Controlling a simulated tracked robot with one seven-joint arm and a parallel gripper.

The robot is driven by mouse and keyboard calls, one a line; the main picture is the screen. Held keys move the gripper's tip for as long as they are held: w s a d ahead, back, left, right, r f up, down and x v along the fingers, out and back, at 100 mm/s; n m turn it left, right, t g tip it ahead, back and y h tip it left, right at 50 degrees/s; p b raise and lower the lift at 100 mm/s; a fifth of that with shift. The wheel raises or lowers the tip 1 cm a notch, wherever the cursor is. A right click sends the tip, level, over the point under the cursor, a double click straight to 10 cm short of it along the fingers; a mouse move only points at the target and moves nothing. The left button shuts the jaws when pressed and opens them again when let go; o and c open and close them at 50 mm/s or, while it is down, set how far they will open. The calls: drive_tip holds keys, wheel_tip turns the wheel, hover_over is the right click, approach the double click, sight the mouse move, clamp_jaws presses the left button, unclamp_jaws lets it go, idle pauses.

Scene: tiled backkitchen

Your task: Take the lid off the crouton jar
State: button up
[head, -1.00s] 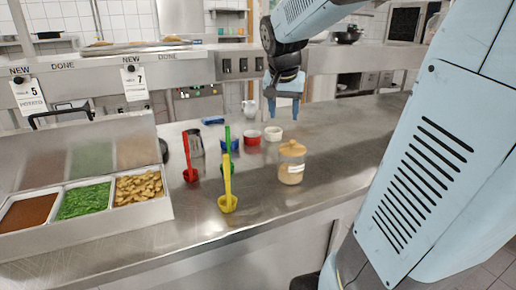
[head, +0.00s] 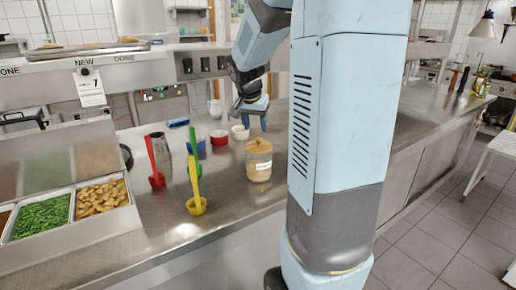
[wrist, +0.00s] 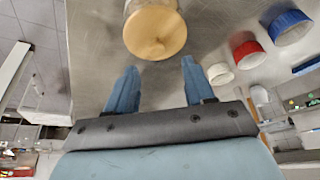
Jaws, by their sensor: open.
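The crouton jar (head: 259,172) is a clear jar with beige contents and a white label, standing upright on the steel counter. Its round wooden lid (head: 259,146) with a small knob sits on top. In the wrist view the lid (wrist: 155,33) shows from above, just beyond the fingertips. My gripper (head: 253,122) is above and slightly behind the jar, with its fingers pointing down. In the wrist view my gripper (wrist: 158,75) is open and empty, its two blue fingers apart and not touching the lid.
A food bin (head: 43,216) of several compartments is at far left. The counter (head: 225,230) before the jar is clear.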

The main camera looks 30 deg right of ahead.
sight(259, 139)
drive_tip(key=shift+s+x, duration=0.1)
drive_tip(key=shift+x, duration=1.3)
drive_tip(key=shift+s+x, duration=0.15)
drive_tip(key=shift+x, duration=1.3)
clamp_jaws()
